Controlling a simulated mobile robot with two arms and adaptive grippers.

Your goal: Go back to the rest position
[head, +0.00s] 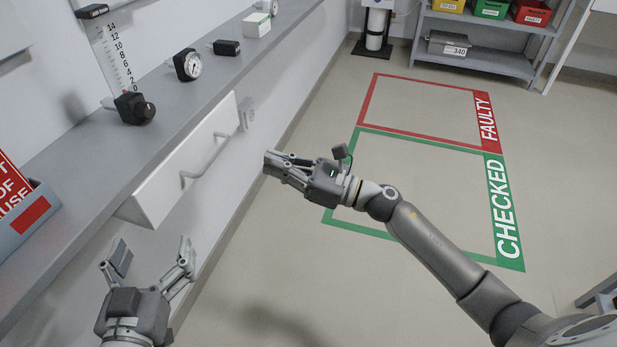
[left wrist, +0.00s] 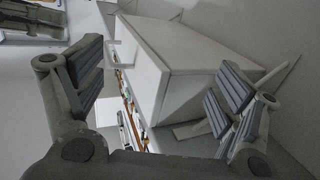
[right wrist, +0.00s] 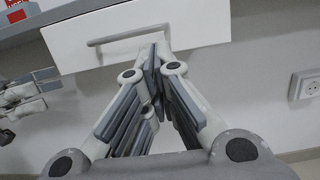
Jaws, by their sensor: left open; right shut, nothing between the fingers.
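My left gripper (head: 150,258) is at the lower left of the head view, beside the wall bench. Its fingers are spread wide and empty; in the left wrist view (left wrist: 158,85) a white box-like shape lies beyond them. My right gripper (head: 270,161) is stretched out over the floor in the middle of the head view, to the right of the white drawer front (head: 205,150). Its fingers are closed together with nothing between them. In the right wrist view its closed tips (right wrist: 153,62) appear in front of the drawer handle (right wrist: 128,36); I cannot tell the distance.
The grey bench (head: 165,105) carries a black device (head: 134,108), a gauge (head: 187,65), another black part (head: 226,47) and a white box (head: 257,24). A blue-grey bin (head: 28,215) stands at left. Floor areas are marked red (head: 485,120) and green (head: 500,205). Shelving (head: 480,57) stands behind.

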